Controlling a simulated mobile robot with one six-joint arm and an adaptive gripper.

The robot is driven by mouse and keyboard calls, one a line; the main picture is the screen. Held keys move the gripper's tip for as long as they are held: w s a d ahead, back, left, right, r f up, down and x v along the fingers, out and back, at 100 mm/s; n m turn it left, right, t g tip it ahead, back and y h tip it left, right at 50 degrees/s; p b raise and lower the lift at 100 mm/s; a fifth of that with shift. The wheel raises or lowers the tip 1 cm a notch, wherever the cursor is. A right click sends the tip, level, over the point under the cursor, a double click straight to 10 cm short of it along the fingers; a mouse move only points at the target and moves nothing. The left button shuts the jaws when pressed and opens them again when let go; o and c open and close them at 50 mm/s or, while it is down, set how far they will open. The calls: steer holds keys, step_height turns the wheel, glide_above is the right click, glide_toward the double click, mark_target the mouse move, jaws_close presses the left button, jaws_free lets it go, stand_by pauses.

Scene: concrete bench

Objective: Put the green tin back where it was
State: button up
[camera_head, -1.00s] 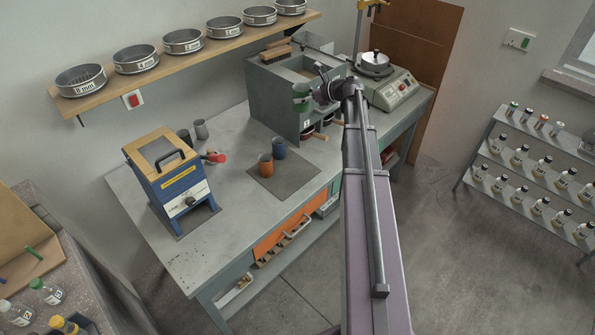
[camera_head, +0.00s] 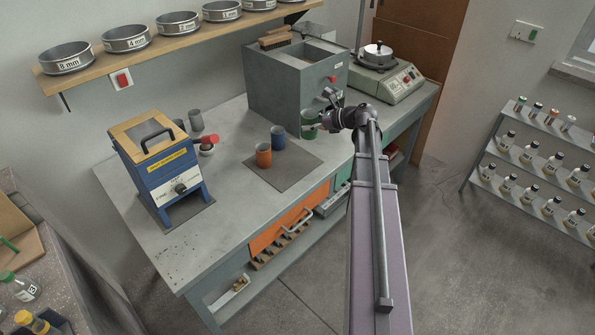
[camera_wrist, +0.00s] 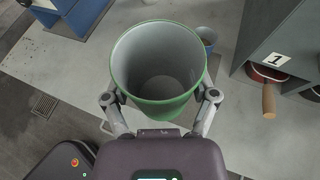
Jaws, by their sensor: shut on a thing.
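My gripper (camera_head: 324,122) is shut on the green tin (camera_head: 309,124), holding it in front of the large grey box at the bench's right half. In the wrist view the tin (camera_wrist: 157,109) is between my two fingers (camera_wrist: 160,97), its mouth facing the camera; it looks empty inside. The tin appears to be above the bench, right of the blue tin (camera_head: 278,138). The orange tin (camera_head: 264,157) stands beside the blue one on a dark mat (camera_head: 288,179). The blue tin (camera_wrist: 207,37) shows partly behind the green tin in the wrist view.
The grey box (camera_head: 283,97) stands close behind the held tin. A red pan with a wooden handle (camera_wrist: 268,100) sticks out under label 1. A blue machine (camera_head: 165,170) and grey tins (camera_head: 196,120) stand to the left. The mat's front part is clear.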

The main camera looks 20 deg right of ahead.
steer(key=s+a+f+b, duration=0.2)
steer(key=s+f+b, duration=0.7)
steer(key=f+b, duration=0.2)
steer(key=shift+a+f, duration=0.25)
steer(key=shift+f, duration=0.45)
steer(key=shift+w, duration=0.15)
steer(key=w, duration=0.5)
steer(key=w+d+f+b, duration=0.1)
steer(key=w, duration=1)
steer(key=shift+d+f, duration=0.2)
steer(key=shift+d, duration=0.05)
steer(key=shift+s+f+b, duration=0.1)
steer(key=shift+f+b, duration=0.05)
steer(key=shift+b, duration=0.2)
steer(key=shift+f+b, duration=1.65)
steer(key=shift+f, duration=0.1)
steer(key=o, duration=1.2)
